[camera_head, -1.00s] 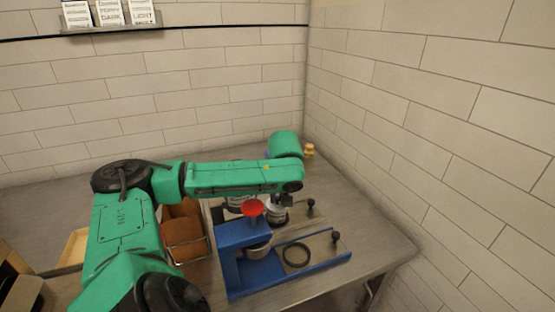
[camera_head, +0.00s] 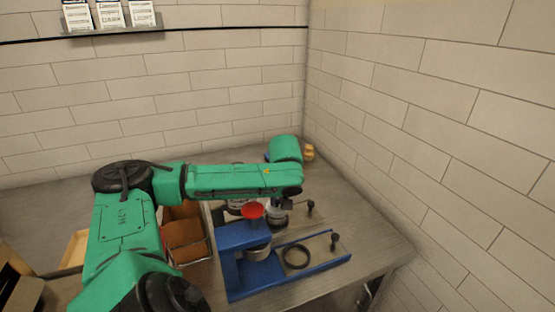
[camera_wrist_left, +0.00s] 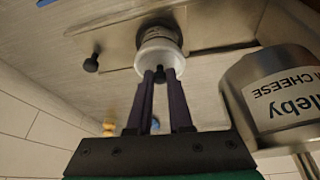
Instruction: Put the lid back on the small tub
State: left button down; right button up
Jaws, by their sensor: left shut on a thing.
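My left gripper (camera_head: 285,203) reaches over the metal fixture on the counter. In the wrist view the tub (camera_wrist_left: 158,35) is in line behind the lid. I cannot tell whether the lid touches the tub's rim. My right gripper is out of view.
A larger labelled cheese tub (camera_wrist_left: 275,95) is close at right in the wrist view. Brown pieces sit in a wire rack (camera_head: 186,252). Tiled walls close the corner.

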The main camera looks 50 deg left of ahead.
pick_arm(q)
jog(key=shift+p, duration=0.35)
dwell(0.5)
jog(key=shift+c, duration=1.4)
grip_release()
notch_tip(320, 180, up, 7)
jog(key=p, duration=0.8)
grip_shut()
